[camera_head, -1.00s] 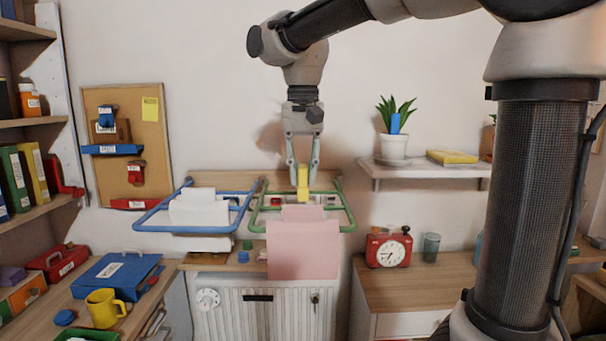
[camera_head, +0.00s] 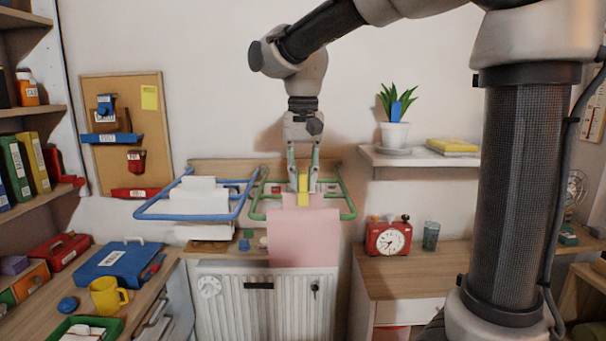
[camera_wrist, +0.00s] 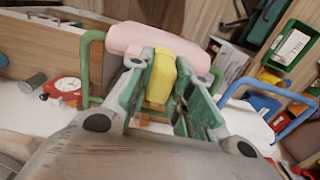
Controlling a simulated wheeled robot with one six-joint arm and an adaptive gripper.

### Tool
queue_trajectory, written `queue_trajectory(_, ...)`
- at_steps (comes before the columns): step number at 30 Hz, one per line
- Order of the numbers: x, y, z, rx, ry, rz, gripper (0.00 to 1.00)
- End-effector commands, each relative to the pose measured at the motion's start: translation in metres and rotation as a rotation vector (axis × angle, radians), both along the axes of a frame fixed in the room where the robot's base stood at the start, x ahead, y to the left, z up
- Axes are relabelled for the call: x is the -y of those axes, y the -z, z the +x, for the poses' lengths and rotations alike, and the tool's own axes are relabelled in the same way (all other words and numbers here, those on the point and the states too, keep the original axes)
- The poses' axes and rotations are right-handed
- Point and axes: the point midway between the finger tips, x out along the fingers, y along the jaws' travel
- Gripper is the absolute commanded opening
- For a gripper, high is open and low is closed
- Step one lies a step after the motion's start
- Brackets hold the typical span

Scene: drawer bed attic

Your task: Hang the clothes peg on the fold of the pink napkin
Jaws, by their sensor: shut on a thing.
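My gripper (camera_head: 303,178) points down and is shut on a yellow clothes peg (camera_head: 303,192). The peg also shows between the fingers in the wrist view (camera_wrist: 162,75). The pink napkin (camera_head: 305,240) hangs over the green rail frame (camera_head: 347,198), with its front flap hanging down before the radiator. In the wrist view the napkin's rounded fold (camera_wrist: 158,42) lies just beyond the peg. The peg is at the top of the napkin in the head view. I cannot tell whether it touches or straddles the fold.
A blue rail frame (camera_head: 150,212) with white cloths (camera_head: 198,197) stands close on the left. On the right are a shelf (camera_head: 415,158) with a potted plant (camera_head: 395,130) and a red clock (camera_head: 388,238). A white radiator (camera_head: 262,305) is below.

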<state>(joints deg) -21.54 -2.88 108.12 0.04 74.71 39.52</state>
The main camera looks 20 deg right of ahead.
Motion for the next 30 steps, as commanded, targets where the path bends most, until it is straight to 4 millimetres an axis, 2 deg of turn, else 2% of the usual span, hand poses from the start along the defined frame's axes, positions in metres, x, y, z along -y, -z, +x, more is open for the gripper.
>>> queue_trajectory(4, 0.0, 0.0, 0.0, 0.0, 0.0, 0.0, 0.06)
queue_trajectory(5, 0.0, 0.0, 0.0, 0.0, 0.0, 0.0, 0.26)
queue_trajectory(8, 0.0, 0.0, 0.0, 0.0, 0.0, 0.0, 0.44)
queue_trajectory(9, 0.0, 0.0, 0.0, 0.0, 0.0, 0.0, 0.46)
queue_trajectory(20, 0.0, -0.006, 0.0, 0.001, 0.0, 0.001, 0.46)
queue_trajectory(23, 0.0, -0.02, 0.001, 0.003, 0.0, 0.001, 0.46)
queue_trajectory(30, 0.0, -0.074, 0.001, 0.003, 0.0, 0.001, 0.46)
